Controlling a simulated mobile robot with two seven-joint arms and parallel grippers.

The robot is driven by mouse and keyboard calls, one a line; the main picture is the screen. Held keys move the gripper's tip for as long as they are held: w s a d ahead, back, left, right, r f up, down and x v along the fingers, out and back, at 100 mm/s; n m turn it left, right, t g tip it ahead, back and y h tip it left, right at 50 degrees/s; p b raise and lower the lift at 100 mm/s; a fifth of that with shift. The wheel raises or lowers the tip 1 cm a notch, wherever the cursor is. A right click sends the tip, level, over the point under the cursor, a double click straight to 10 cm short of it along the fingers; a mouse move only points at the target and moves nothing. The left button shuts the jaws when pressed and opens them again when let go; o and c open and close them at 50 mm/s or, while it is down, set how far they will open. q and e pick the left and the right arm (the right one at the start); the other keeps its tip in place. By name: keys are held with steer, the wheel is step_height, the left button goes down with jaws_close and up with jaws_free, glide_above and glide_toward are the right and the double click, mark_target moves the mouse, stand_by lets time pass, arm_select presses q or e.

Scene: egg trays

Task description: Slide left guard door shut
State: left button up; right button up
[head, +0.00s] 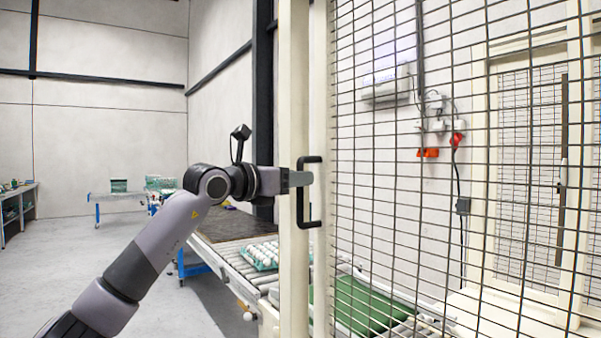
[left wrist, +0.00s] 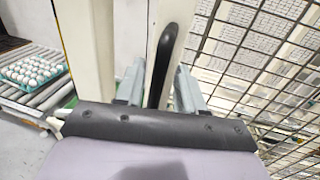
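The guard door is a wire mesh panel (head: 400,215) with a cream edge stile (head: 319,80). A black bracket handle (head: 317,222) is fixed on this stile. The handle also shows in the left wrist view (left wrist: 170,50). My left gripper (head: 303,179) is at the handle, with its fingers pointing right. In the left wrist view its two fingers (left wrist: 158,82) stand apart on either side of the handle; contact cannot be told. A cream post (head: 293,100) stands just left of the stile, with a gap visible between them in the left wrist view. My right gripper is out of view.
A roller conveyor (head: 235,262) with a tray of white eggs (head: 262,256) lies left of and behind the post. Behind the mesh are a green surface (head: 365,305) and wall-mounted electrical boxes. The floor at left is clear, with tables farther back.

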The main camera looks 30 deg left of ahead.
arm_select(q)
steer(key=shift+w+d, duration=0.2)
steer(key=shift+w, duration=0.75)
jaws_close()
steer(key=shift+a+r+p, duration=0.1)
steer(key=shift+a+p, duration=0.05)
steer(key=shift+p, duration=0.15)
